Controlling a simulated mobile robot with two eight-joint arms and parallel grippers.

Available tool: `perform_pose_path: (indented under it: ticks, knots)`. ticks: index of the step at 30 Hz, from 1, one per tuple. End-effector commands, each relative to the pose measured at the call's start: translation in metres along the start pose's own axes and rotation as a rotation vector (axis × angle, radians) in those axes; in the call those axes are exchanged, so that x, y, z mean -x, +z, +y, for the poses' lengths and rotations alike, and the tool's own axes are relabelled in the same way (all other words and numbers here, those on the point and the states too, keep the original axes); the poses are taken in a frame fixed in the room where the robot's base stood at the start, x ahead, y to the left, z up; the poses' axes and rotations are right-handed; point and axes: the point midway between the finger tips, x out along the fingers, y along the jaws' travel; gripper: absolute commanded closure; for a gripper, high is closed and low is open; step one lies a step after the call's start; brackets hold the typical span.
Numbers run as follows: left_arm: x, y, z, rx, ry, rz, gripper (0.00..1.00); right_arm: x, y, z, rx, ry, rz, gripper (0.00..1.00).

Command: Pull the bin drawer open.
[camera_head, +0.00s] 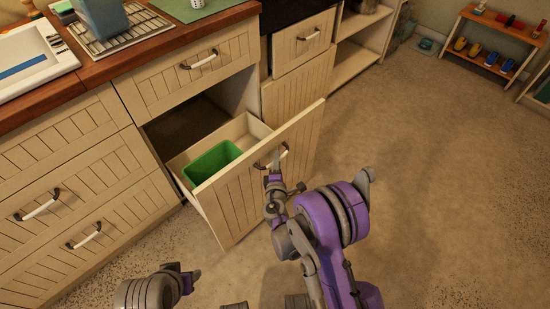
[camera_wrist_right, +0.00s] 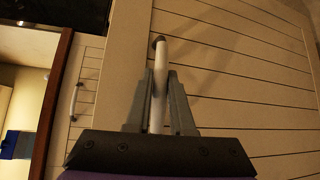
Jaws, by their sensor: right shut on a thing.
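The bin drawer (camera_head: 238,192) has a cream slatted front and stands pulled out from the cabinet. A green bin (camera_head: 212,160) sits inside it. My right gripper (camera_head: 276,168) is at the drawer's front, shut on its white bar handle (camera_head: 270,157). In the right wrist view, the two grey fingers (camera_wrist_right: 160,105) lie on either side of the white handle (camera_wrist_right: 158,85), with the slatted front behind. My left gripper (camera_head: 180,278) shows low in the head view, apart from the cabinet; its fingertips are too unclear to judge.
Closed drawers with white handles (camera_head: 40,205) are left of the bin drawer. A wooden counter (camera_head: 100,60) above carries a dish rack (camera_head: 120,38). Open floor (camera_head: 430,180) lies to the right. A shelf with shoes (camera_head: 490,50) stands at the far right.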

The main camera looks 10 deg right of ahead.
Motion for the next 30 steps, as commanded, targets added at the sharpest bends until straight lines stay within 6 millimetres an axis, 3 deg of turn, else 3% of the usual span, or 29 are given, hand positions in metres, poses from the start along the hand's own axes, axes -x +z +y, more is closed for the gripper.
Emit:
perform_pose_path:
  ticks: [5, 6, 11, 22, 30]
  knots:
    - [0.000, 0.000, 0.000, 0.000, 0.000, 0.000, 0.50, 0.000, -0.001, 0.000, 0.000, 0.000, 0.002, 1.00]
    - [0.000, 0.000, 0.000, 0.000, 0.000, 0.000, 0.50, 0.000, -0.001, 0.000, 0.000, 0.000, 0.002, 0.77]
    - [0.000, 0.000, 0.000, 0.000, 0.000, 0.000, 0.50, 0.000, -0.001, 0.000, 0.000, 0.000, 0.001, 0.49]
    - [0.001, 0.000, 0.000, 0.000, 0.000, 0.000, 0.50, 0.005, -0.001, 0.000, 0.000, 0.000, 0.001, 0.49]
    - [0.006, -0.002, 0.000, 0.000, 0.000, 0.002, 0.50, 0.053, -0.001, 0.001, -0.001, 0.001, 0.003, 0.49]
